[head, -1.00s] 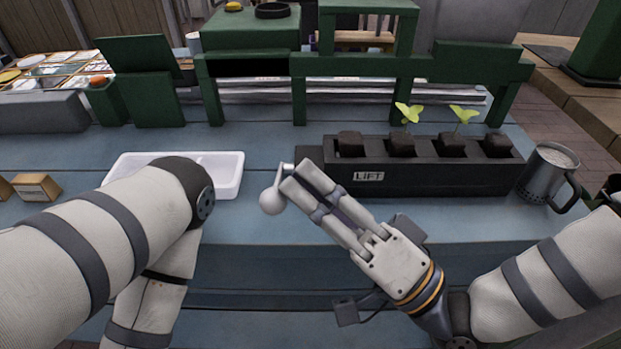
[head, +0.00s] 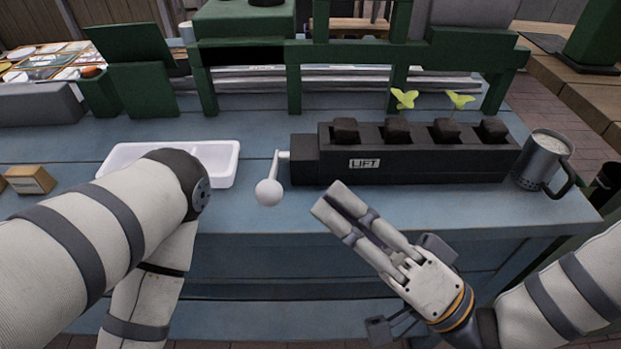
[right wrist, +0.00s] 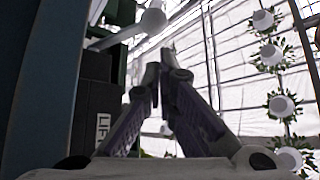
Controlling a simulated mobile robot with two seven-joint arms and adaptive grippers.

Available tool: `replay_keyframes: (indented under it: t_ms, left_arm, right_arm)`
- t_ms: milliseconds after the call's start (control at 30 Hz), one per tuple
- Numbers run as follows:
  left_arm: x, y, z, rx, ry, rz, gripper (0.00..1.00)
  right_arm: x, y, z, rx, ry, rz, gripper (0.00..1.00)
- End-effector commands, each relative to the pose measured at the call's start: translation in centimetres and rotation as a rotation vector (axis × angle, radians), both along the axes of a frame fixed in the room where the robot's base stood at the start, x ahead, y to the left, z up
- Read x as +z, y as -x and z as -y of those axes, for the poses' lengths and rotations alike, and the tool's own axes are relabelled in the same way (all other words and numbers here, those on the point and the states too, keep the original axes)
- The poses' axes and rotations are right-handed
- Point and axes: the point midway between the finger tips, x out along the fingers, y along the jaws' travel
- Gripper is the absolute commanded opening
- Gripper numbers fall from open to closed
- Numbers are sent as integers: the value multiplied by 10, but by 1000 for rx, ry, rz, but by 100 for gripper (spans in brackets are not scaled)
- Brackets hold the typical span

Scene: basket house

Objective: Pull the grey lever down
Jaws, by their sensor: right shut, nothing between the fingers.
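The grey lever (head: 272,181) is a thin arm ending in a round ball knob, fixed to the left end of the black box marked LIFT (head: 400,170). It hangs down, with the ball at the bottom. In the right wrist view the lever's ball (right wrist: 152,21) shows at the top. My right gripper (head: 332,201) is shut and empty, in front of the box and to the right of the ball, apart from it. Its fingers also show in the right wrist view (right wrist: 160,62). My left arm reaches in from the left, but its gripper is out of view.
A white tray (head: 222,163) lies left of the lever. Green wooden frames (head: 292,85) stand behind. The bench front is clear.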

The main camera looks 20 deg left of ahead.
Motion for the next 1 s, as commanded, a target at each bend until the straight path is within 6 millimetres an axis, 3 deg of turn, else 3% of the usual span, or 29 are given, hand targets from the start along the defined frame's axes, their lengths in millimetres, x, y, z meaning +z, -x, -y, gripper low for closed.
replay_keyframes:
  t_ms: [200, 400, 900, 967, 1000]
  left_arm:
    - [0, 0, 0, 0, 0, 0, 40]
    - [0, 0, 0, 0, 0, 0, 40]
    - [1, 0, 0, 0, 0, 1, 40]
    - [4, -3, 0, 1, 0, 9, 40]
    - [8, -6, 0, 1, 0, 20, 40]
  right_arm:
    - [-20, 13, 41, -2, 0, -1, 0]
    - [-28, 20, 58, -1, -1, 0, 0]
    - [-30, 20, 58, -4, 8, -5, 0]
    - [-40, 19, 54, -25, 63, -33, 0]
    - [-54, 20, 51, -51, 139, -72, 0]
